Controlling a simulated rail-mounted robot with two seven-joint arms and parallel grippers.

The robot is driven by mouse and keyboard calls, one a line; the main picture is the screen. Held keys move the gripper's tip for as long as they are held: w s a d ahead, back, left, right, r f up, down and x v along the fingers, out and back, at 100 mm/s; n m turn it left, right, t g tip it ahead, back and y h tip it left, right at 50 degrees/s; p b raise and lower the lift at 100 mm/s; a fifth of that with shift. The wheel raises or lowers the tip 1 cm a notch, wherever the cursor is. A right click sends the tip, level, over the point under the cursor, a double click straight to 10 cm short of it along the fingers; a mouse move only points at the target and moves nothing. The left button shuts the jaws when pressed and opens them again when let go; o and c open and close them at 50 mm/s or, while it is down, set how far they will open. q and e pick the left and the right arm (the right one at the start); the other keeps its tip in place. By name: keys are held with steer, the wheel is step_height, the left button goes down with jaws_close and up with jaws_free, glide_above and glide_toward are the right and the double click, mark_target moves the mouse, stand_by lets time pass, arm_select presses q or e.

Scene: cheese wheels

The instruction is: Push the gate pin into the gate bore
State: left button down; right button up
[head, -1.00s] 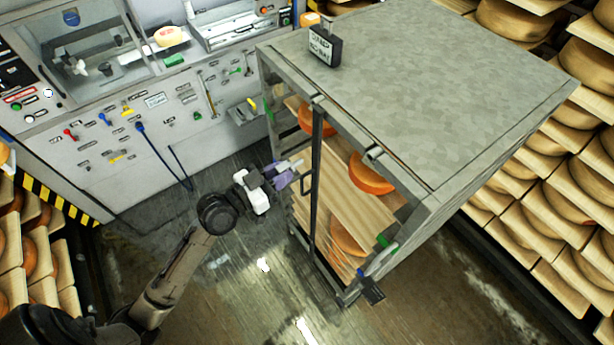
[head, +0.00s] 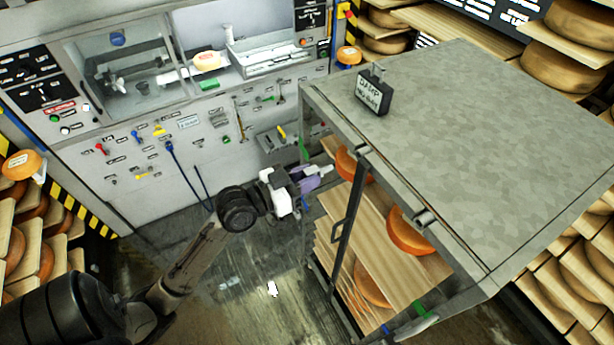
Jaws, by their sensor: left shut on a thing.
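My left gripper (head: 304,181) is beside the front left corner of the grey cheese trolley (head: 480,140), near its upper side. It is shut on a small purple and pale piece (head: 319,172), which looks like the gate pin and points right toward the trolley frame. The fingers and the pin are small here, so I cannot tell whether the tip touches the frame. The trolley's front has a dark upright bar with a handle (head: 344,232), which looks like the gate. The gate bore cannot be made out. My right gripper is not in view.
Orange cheese wheels (head: 408,232) sit on boards inside the trolley. A black sign (head: 372,95) stands on its top. A control panel wall (head: 160,160) with coloured levers is behind. Cheese racks stand on both sides. Wet floor (head: 250,285) lies open before the trolley.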

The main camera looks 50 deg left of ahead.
mark_target(330, 166)
arm_select(q)
steer(key=shift+w, duration=0.1)
steer(key=shift+p+x, duration=0.55)
steer(key=shift+x, duration=2.1)
steer(key=shift+w, duration=0.15)
steer(key=shift+d, duration=0.1)
steer(key=shift+p, duration=0.4)
steer(key=shift+p, duration=0.4)
steer(key=shift+w+d, duration=0.1)
steer(key=shift+w, duration=0.55)
